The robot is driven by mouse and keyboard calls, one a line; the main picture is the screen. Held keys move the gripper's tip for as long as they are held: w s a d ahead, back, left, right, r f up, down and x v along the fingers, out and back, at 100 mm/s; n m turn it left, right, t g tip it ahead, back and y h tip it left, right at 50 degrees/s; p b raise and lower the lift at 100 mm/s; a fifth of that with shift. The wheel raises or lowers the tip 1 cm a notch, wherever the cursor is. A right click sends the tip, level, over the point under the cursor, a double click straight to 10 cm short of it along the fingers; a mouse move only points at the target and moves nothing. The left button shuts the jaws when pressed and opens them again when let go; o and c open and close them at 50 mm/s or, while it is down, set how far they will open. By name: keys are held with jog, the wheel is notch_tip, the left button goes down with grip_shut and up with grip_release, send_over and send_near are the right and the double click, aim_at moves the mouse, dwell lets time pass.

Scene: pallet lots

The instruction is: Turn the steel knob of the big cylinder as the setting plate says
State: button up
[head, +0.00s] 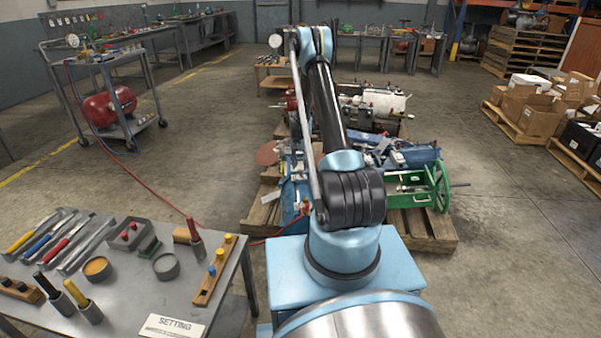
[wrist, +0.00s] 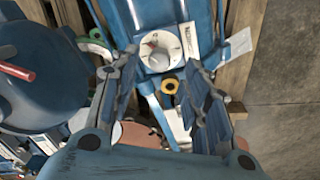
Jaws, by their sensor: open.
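A round steel knob (wrist: 157,52) with a pale face sits on a blue body (wrist: 172,14) in the wrist view. A small red mark shows near its upper left edge. My gripper (wrist: 161,64) is open, its two fingers pointing toward the knob, one to either side in the picture. Nothing is between the fingertips, and I cannot tell whether they touch the knob. The setting plate (head: 172,325) lies on the near bench in the head view; its heading reads SETTING, and the line below is too small to read. My gripper is hidden in the head view.
A wooden pallet (head: 432,234) carries blue parts and a green frame (head: 412,196) with a wheel. The tool bench (head: 128,290) is at left; open floor lies right.

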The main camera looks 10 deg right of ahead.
aim_at(301, 171)
jog(key=shift+s+d+f, duration=0.1)
jog(key=shift+f, duration=1.8)
grip_shut()
